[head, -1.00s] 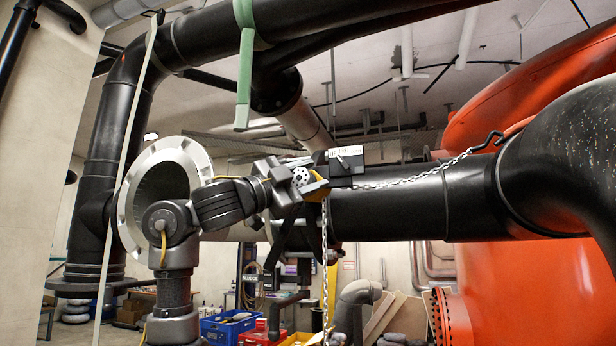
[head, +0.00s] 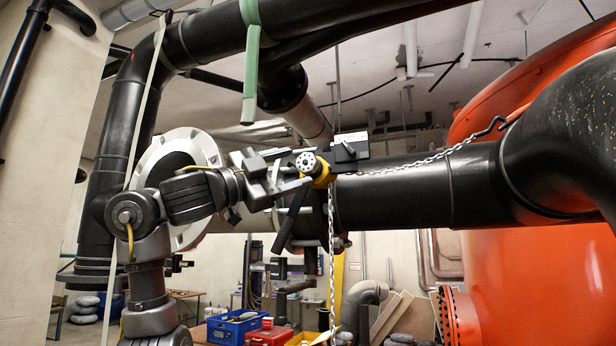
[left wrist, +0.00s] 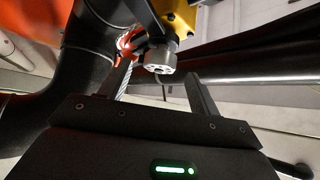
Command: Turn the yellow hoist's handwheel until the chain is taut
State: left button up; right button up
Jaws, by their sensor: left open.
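The yellow hoist (head: 324,174) hangs at the black pipe, left of a dark box with a white label. Its round grey handwheel (head: 306,162) faces left, towards my left gripper (head: 290,171). In the left wrist view the handwheel (left wrist: 160,62) shows between the tips of my open left fingers, with a gap to each side. The hoist's yellow body (left wrist: 177,14) is behind it. The chain (head: 425,160) runs right from the hoist up to a dark hook (head: 492,128) and sags slightly. A loose chain end (head: 332,265) hangs straight down. My right gripper is not in view.
A green strap (head: 250,65) hangs from the upper pipe. A pale flange (head: 190,150) stands behind my left arm. A large orange tank (head: 530,270) fills the right. Blue, red and yellow crates (head: 235,325) are low in the background.

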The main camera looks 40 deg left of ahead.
pick_arm(q)
jog(key=b+v, duration=0.1)
jog(key=v, duration=0.3)
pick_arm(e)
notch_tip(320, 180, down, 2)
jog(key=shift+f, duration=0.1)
